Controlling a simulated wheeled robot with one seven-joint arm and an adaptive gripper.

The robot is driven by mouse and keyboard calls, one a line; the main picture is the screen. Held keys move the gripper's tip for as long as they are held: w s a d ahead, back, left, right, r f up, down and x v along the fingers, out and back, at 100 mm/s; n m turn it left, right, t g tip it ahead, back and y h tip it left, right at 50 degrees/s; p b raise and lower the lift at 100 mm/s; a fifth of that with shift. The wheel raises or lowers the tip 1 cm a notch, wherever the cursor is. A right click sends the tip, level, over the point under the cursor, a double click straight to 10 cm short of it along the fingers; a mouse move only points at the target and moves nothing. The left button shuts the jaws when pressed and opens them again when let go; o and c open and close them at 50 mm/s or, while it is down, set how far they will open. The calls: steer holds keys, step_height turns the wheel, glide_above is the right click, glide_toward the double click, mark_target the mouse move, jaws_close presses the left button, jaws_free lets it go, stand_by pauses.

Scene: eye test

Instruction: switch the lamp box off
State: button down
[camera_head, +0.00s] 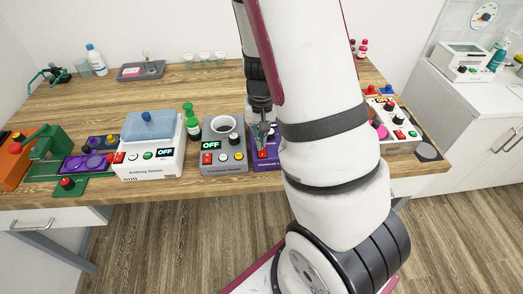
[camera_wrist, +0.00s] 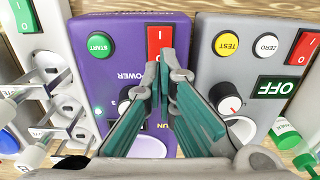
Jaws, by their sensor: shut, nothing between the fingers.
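A purple box (camera_head: 268,163) stands near the front edge of the bench, partly hidden by my arm. Its front label is partly covered, so I cannot tell for sure that it is the lamp box. In the wrist view the purple box (camera_wrist: 112,55) has a green START button (camera_wrist: 100,45), a knob, a POWER label and a red rocker switch (camera_wrist: 158,40) marked I and O. A small green light (camera_wrist: 98,110) shows on it. My gripper (camera_wrist: 164,72) is shut and empty, its tips at the red switch; I cannot tell whether they touch it. My gripper also shows in the head view (camera_head: 263,122).
A grey box (camera_head: 223,160) reading OFF stands close on the left of the purple box in the head view. A white box with a blue lid (camera_head: 150,135) stands farther left, and another switch box (camera_head: 398,130) to the right.

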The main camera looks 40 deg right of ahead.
steer(key=shift+f, duration=0.15)
step_height(320, 180, up, 7)
steer(key=p, duration=0.4)
stand_by(0.5)
stand_by(0.5)
steer(key=s+a+r+n+t+y, duration=0.15)
steer(key=s+a+r, duration=0.25)
steer(key=a+r, duration=0.5)
steer(key=s+a+r+n+t+h, duration=0.1)
steer(key=s+a+r+n+t, duration=0.25)
steer(key=r, duration=0.95)
steer(key=s+a+r+n, duration=0.1)
steer(key=s+a+r, duration=0.2)
steer(key=s, duration=0.5)
steer(key=shift+s+a+r+n+t+b, duration=0.2)
steer(key=shift+a+n+t+b, duration=0.1)
steer(key=shift+n+b, duration=0.1)
